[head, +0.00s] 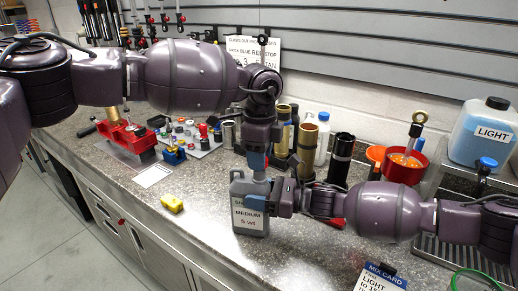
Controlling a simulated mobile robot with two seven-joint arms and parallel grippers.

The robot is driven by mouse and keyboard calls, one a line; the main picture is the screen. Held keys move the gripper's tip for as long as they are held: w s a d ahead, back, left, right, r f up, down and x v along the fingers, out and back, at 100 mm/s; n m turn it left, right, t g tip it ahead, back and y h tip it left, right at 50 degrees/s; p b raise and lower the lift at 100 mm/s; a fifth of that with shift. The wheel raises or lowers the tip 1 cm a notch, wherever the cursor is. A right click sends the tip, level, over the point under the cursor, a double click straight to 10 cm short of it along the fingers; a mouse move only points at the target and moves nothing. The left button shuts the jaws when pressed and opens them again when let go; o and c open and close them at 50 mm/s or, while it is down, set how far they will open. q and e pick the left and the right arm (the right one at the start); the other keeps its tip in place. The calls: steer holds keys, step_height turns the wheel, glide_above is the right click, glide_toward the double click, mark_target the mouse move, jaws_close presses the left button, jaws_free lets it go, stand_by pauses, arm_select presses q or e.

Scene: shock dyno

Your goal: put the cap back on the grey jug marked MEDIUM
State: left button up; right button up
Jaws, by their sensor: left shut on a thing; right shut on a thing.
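The grey jug (250,221) marked MEDIUM stands upright on the counter near the centre, its label facing me. The cap is right at the jug's neck; the gripper hides the neck, so I cannot tell whether the cap is seated. My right gripper (273,198) comes in from the right and is shut on the jug's right side.
A LIGHT jug (480,132) stands on a rack at the right. Tubes (306,147), a clear bottle (322,138) and a red container (402,168) stand behind my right arm. The counter's front is mostly clear.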

stand_by(0.5)
arm_select(q)
steer(key=shift+f, duration=0.85)
steer(key=shift+f, duration=0.55)
